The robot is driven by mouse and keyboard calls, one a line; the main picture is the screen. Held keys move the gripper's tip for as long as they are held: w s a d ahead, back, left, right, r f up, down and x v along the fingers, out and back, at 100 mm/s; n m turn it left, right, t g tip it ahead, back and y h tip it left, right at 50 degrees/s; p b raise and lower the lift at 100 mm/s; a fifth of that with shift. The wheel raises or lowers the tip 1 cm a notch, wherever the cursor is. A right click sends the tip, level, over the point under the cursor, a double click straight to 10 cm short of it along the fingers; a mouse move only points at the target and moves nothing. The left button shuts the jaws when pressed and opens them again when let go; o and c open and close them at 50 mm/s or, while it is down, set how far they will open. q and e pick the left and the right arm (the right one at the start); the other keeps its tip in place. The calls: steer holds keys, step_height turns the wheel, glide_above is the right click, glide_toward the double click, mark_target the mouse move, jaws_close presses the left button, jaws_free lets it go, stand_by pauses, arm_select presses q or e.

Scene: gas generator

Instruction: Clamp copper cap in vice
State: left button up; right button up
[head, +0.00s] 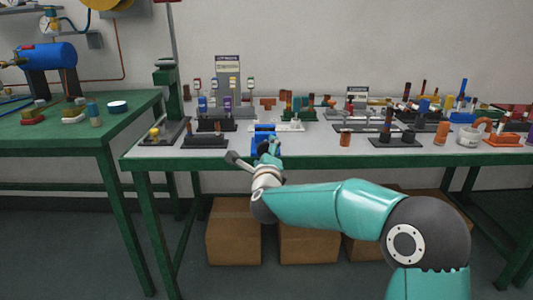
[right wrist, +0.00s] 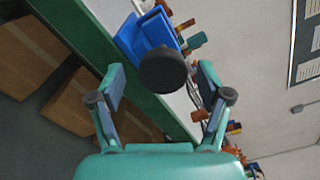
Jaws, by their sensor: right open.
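The blue vice (head: 264,128) sits at the front edge of the long table, partly hidden behind my right gripper (head: 255,157). In the right wrist view, the blue vice (right wrist: 146,34) is straight ahead, with a dark round knob (right wrist: 163,73) facing me. My right gripper (right wrist: 161,83) is open, its fingers on either side of the knob in the picture; I cannot tell whether they touch it. A short copper-coloured cylinder (head: 345,139) stands on the table right of the vice; I cannot tell whether it is the copper cap. My left gripper is out of view.
The long table (head: 310,151) holds racks of coloured parts along its back and right. A dark block with pegs (head: 396,139) stands right of the cylinder. Cardboard boxes (head: 233,235) sit below. A green table (head: 118,128) stands at the left.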

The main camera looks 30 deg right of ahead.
steer(key=shift+r, duration=0.1)
steer(key=n+p, duration=0.2)
steer(key=n, duration=0.3)
steer(key=shift+n, duration=0.3)
steer(key=shift+c, duration=0.2)
steer(key=c, duration=1.1)
steer(key=shift+c, duration=0.2)
